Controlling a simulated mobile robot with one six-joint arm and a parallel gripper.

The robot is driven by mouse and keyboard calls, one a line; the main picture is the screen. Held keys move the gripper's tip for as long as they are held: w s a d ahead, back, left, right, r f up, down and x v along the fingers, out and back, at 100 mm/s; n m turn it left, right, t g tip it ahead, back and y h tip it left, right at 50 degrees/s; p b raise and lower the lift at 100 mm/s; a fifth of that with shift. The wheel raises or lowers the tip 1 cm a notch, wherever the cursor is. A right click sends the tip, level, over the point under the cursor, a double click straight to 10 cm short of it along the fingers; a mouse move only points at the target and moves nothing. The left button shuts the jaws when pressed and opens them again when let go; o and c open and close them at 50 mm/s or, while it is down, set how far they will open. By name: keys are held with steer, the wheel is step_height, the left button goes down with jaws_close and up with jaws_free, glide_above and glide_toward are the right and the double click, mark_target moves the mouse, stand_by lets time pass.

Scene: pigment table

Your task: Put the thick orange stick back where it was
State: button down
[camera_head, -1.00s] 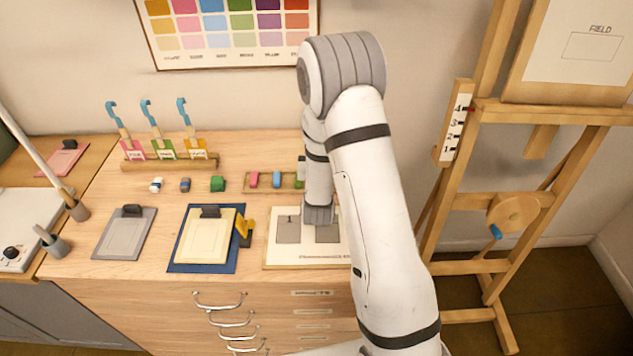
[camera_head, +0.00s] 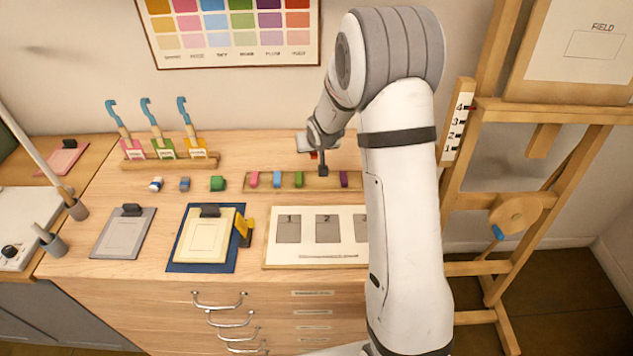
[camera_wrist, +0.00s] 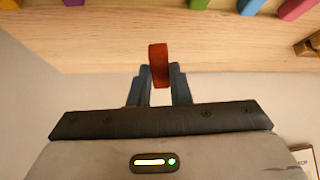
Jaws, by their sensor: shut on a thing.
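My gripper (camera_head: 323,172) is shut on the thick orange stick (camera_wrist: 158,65), which looks red-orange and stands upright between the fingertips in the wrist view. In the head view the stick is mostly hidden, and the gripper is at the back of the long wooden tray (camera_head: 265,190). Pink (camera_head: 254,180), blue (camera_head: 277,180), green (camera_head: 299,180) and purple (camera_head: 344,180) sticks stand in the tray. The gripper lines up with the gap between green and purple. I cannot tell the stick's exact height above the table.
A white board with numbered grey squares (camera_head: 288,229) lies in front of the tray, its right part hidden by my arm. A brush rack (camera_head: 140,163) stands at left. An easel (camera_head: 500,200) stands at right.

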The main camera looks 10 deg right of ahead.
steer(key=shift+s+a+r+n+g, duration=0.1)
steer(key=shift+s+a+n+g, duration=0.05)
steer(key=shift+n+g, duration=0.15)
steer(key=shift+s+r+g+y, duration=0.25)
steer(key=shift+s+g+y, duration=0.05)
steer(key=shift+g, duration=0.2)
steer(key=s+d+r+n+g, duration=0.2)
steer(key=s+r+g, duration=0.1)
steer(key=p, duration=0.2)
glide_toward(321, 180)
steer(key=x, duration=0.6)
steer(key=shift+b, duration=0.3)
steer(key=c, duration=1.3)
jaws_free()
steer(key=shift+c, duration=0.2)
steer(key=shift+r, duration=0.1)
